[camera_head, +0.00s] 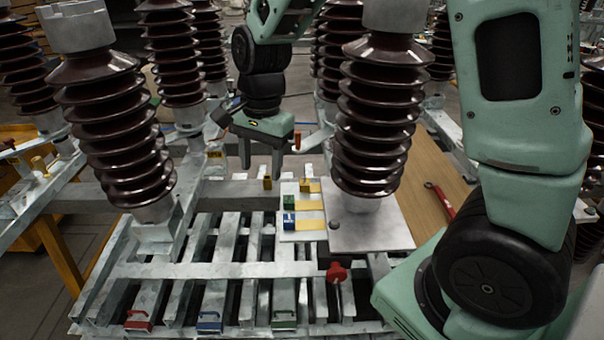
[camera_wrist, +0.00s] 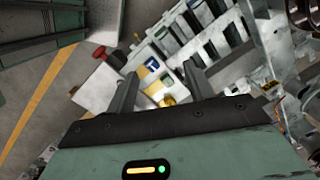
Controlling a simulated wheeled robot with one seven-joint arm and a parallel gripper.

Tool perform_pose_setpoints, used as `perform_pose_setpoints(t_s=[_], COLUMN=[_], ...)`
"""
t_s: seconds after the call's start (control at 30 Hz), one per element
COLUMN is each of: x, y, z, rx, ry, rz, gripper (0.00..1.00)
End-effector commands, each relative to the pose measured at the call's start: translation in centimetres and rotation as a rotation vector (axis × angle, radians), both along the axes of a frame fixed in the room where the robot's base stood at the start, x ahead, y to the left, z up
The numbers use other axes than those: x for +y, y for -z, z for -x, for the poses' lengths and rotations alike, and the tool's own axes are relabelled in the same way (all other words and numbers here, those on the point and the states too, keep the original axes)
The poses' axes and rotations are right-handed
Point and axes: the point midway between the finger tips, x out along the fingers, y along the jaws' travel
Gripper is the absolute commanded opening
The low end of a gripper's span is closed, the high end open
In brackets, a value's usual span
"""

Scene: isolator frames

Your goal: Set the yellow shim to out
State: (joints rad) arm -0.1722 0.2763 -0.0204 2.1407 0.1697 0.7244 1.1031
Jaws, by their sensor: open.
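A small yellow block (camera_head: 305,186), apparently the yellow shim, sits in the back row of a pale plate (camera_head: 288,236) with yellow strips. A green block (camera_head: 290,202) and a blue block (camera_head: 289,221) sit in the rows in front, a little further left. My gripper (camera_head: 261,158) is open and empty, above and behind the plate, apart from the blocks. In the wrist view, the blue block (camera_wrist: 152,64) and a yellow piece (camera_wrist: 167,101) show between my open fingers (camera_wrist: 158,85). I cannot tell whether this yellow piece is the shim.
Another yellow piece (camera_head: 267,183) stands on the beam left of the plate. A brown ribbed insulator (camera_head: 378,125) rises close right of the plate, and another (camera_head: 118,140) stands left. A red knob (camera_head: 336,272) and red, blue and green handles (camera_head: 209,322) are in front on the slatted frame.

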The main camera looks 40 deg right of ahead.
Motion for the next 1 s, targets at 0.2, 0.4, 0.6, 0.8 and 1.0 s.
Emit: perform_pose_setpoints(t_s=[0.2,0.4,0.6,0.8,1.0], x=[-11.1,-16.4,-17.0,-17.0,-16.9], y=[0.1,0.4,1.8,5.4,9.6], z=[-6.6,-8.4,-8.5,-8.4,-8.3], rx=[0.046,0.050,0.052,0.054,0.055], ry=[0.729,1.050,1.092,1.089,1.088], rz=[0.063,0.098,0.103,0.103,0.103], gripper=[0.53,0.53,0.53,0.53,0.53])
